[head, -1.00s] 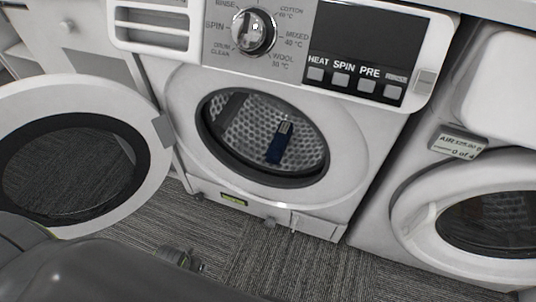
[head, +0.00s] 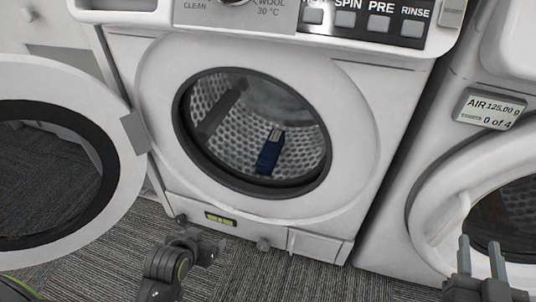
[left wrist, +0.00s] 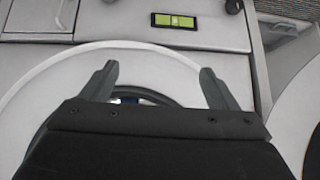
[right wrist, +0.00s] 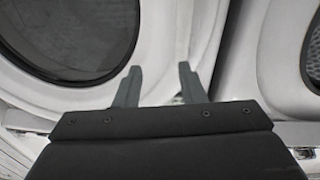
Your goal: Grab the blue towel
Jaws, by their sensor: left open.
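The blue towel (head: 269,153) lies folded in the drum of the middle washer (head: 330,110), low in the round opening, with a pale label on it. The washer's door (head: 112,110) is swung open to the left. My left gripper (head: 206,247) is low in front of this washer, below the opening and apart from the towel. Its fingers are spread and empty in the left wrist view (left wrist: 160,82). A small blue patch shows there behind the gripper body. My right gripper (head: 480,243) is open and empty in front of the right-hand machine, also in the right wrist view (right wrist: 159,80).
A second machine (head: 420,235) with a round dark door stands at the right. A small display sign (head: 491,110) is on it. The open door bounds the space on the left. Grey carpet (head: 110,255) covers the floor in front.

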